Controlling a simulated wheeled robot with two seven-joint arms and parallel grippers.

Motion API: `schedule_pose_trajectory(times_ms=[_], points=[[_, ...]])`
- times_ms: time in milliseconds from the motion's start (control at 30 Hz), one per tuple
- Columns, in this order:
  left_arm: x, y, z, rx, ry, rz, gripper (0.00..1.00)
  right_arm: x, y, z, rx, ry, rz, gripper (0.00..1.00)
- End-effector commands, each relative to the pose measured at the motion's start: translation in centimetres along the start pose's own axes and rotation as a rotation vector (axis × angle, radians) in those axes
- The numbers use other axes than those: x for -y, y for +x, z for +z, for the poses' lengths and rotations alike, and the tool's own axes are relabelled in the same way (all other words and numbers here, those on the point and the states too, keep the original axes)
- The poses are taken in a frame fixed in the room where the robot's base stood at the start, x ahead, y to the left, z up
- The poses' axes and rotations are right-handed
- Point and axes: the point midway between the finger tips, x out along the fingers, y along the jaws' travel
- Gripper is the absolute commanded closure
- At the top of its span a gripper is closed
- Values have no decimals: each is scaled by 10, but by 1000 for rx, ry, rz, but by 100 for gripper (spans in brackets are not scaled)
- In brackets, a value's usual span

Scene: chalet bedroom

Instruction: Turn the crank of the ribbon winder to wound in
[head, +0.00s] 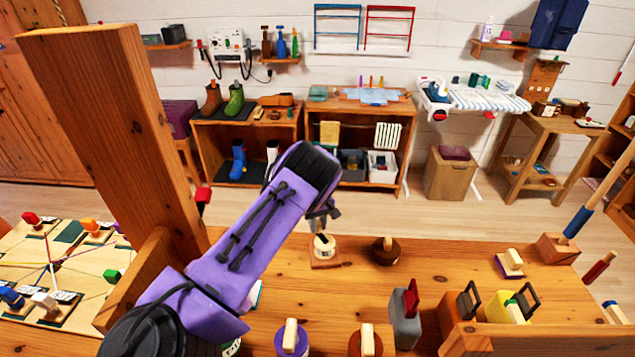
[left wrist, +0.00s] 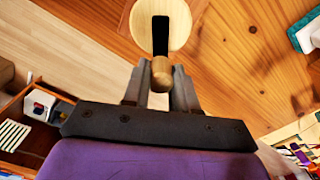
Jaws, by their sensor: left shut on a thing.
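The ribbon winder (head: 323,252) looks to be the cream round drum on a small wooden base on the wooden table, just below my gripper in the head view. In the left wrist view its cream drum (left wrist: 180,22) carries a black crank arm (left wrist: 160,35) that ends in a wooden knob (left wrist: 161,72). My left gripper (head: 326,212) reaches down over it from the left. In the left wrist view its fingers (left wrist: 158,82) are on both sides of the knob, shut on it. The ribbon is not clearly visible. My right gripper is not in view.
A brown round device (head: 386,250) stands close to the right of the winder. A purple piece (head: 291,341) and a grey box with a red lever (head: 405,320) stand nearer the front. A tall wooden post (head: 105,110) rises at left. The table right of the brown device is mostly clear.

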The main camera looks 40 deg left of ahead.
Motion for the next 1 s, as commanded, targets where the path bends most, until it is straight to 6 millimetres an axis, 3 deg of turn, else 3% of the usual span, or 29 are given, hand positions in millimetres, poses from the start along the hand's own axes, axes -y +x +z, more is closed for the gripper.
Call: schedule_pose_trajectory(times_ms=[367, 400, 467, 767, 1000], points=[[0, -1, -1, -3, 4, 1, 100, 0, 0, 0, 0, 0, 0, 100], [0, -1, -1, -2, 4, 1, 66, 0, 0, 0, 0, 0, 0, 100], [0, -1, -1, -2, 3, 1, 47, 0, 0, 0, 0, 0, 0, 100], [-1, -1, 0, -1, 3, 1, 47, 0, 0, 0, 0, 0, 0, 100], [-10, -29, 4, -2, 17, 3, 47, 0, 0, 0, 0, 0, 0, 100]])
